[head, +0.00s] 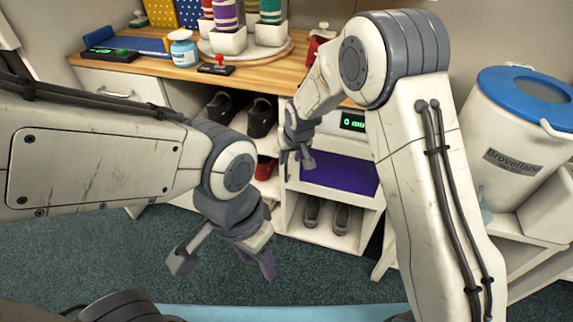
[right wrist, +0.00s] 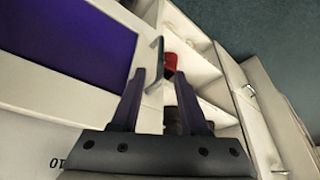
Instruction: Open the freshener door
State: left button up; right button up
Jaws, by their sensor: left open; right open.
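The freshener is a white cabinet unit with a green-lit display (head: 352,121), right of centre in the head view. Its door has a purple panel (head: 340,176), looks shut, and also shows in the right wrist view (right wrist: 75,38). A grey bar handle (right wrist: 155,65) stands at the door's edge in the right wrist view. My right gripper (head: 294,160) is open at the door's left side. In its wrist view the handle appears between the open fingertips (right wrist: 160,76); contact cannot be told. My left gripper (head: 222,264) is open and empty, low over the floor.
Dark shoes (head: 262,117) sit in the shelf left of the freshener; another pair (head: 328,216) is below its door. A wooden counter (head: 160,72) with bottles is above. A white bin with a blue lid (head: 520,100) stands right. The carpet in front is clear.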

aim_at(287, 169)
jog(key=b+x, duration=0.2)
jog(key=x, duration=0.7)
jog(key=shift+f, duration=0.25)
grip_shut()
dwell(1.0)
